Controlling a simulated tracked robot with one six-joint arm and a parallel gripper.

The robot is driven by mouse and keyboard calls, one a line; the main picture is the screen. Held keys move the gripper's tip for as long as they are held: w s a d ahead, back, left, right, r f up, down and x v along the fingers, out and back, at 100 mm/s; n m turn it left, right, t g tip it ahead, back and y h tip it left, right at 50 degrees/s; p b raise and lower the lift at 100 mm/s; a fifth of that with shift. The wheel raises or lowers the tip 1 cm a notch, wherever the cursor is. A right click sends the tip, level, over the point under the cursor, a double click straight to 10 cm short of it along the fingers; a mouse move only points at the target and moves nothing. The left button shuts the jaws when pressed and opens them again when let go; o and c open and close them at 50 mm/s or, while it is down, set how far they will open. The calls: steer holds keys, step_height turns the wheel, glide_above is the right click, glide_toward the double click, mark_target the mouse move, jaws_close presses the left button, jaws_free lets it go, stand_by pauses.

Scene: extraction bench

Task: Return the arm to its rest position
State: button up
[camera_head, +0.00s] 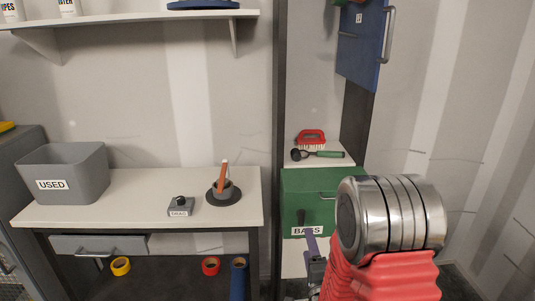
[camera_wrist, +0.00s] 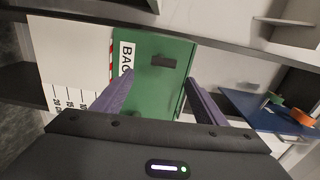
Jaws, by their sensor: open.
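My gripper (camera_wrist: 158,80) shows its two purple fingers spread apart in the wrist view, with nothing held between them. They point at the green front of a cabinet box (camera_wrist: 150,50) labelled BAGS, with its dark handle (camera_wrist: 163,61) ahead of the fingertips. In the head view, my gripper (camera_head: 311,242) is partly hidden by my own red and silver arm. It is in front of the lower edge of the green box (camera_head: 315,185), near the BAGS label. Whether the fingers touch the box cannot be told.
An open blue door (camera_head: 362,45) hangs at upper right. A red brush (camera_head: 311,137) and a green-handled tool (camera_head: 325,154) lie on the shelf above the green box. Left, a bench (camera_head: 130,190) carries a grey USED bin (camera_head: 85,170) and a dark holder (camera_head: 224,190).

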steer(key=s+f+n+g, duration=0.4)
steer(key=f+n+g, duration=0.15)
steer(key=f, duration=0.65)
steer(key=s+n+g, duration=0.5)
steer(key=s, duration=0.2)
steer(key=s+r+n+g, duration=0.1)
steer(key=s+r+n, duration=0.2)
steer(key=s+r, duration=0.7)
steer(key=s+r+n, duration=0.4)
steer(key=s+r, duration=0.6)
steer(key=r, duration=0.7)
steer(key=shift+s+a+g, duration=0.15)
steer(key=shift+a+g, duration=0.15)
steer(key=shift+g, duration=0.05)
